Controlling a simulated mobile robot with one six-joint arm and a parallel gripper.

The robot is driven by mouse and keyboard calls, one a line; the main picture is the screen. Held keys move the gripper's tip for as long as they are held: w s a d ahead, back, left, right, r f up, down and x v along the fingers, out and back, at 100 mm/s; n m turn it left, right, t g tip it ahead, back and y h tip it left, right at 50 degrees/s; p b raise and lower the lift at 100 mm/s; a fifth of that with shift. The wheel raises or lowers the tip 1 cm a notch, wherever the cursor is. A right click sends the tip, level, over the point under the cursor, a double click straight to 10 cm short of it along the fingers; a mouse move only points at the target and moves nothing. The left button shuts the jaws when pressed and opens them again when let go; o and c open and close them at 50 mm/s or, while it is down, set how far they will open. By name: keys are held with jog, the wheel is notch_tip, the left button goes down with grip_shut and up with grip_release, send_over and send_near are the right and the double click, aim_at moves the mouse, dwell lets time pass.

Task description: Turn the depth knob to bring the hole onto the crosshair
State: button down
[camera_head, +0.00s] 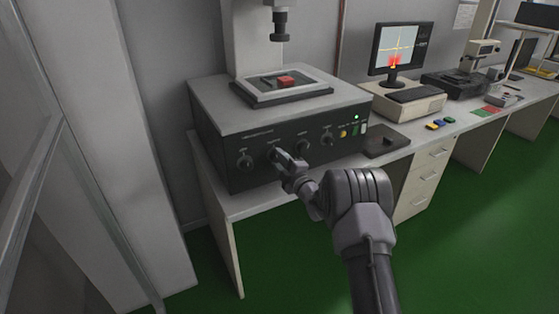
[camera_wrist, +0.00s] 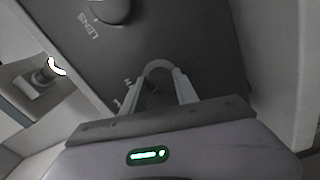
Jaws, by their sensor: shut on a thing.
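The machine's dark front panel (camera_head: 310,165) carries a row of round knobs. My gripper (camera_head: 276,156) is at the second knob from the left, with its fingers on either side of it. In the wrist view my gripper (camera_wrist: 158,88) is shut on this round grey knob (camera_wrist: 158,68). Its label is too small or hidden to read. Another knob (camera_wrist: 112,8), labelled LENS, shows above it. The monitor (camera_head: 401,47) displays a yellow crosshair (camera_head: 398,47) on a pale picture. A red-orange patch (camera_head: 395,62) lies below the crosshair's centre. I cannot make out a hole.
A red block (camera_head: 286,81) sits on the machine's top stage (camera_head: 262,94), under a dark lens tube (camera_head: 280,25). Other knobs (camera_head: 245,161) flank my gripper closely. A keyboard (camera_head: 414,93) and small coloured pieces (camera_head: 441,123) stand on the bench to the right. Green floor is clear in front.

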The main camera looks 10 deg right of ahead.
jog(key=m, duration=0.7)
jog(key=shift+f, duration=0.1)
jog(key=m, duration=0.6)
jog(key=shift+a+m, duration=0.1)
jog(key=shift+m, duration=0.3)
jog(key=m, duration=1.3)
jog(key=shift+a, duration=0.1)
jog(key=shift+m, duration=0.3)
jog(key=c, duration=0.9)
grip_release()
jog(key=shift+c, duration=0.2)
jog(key=shift+s, duration=0.1)
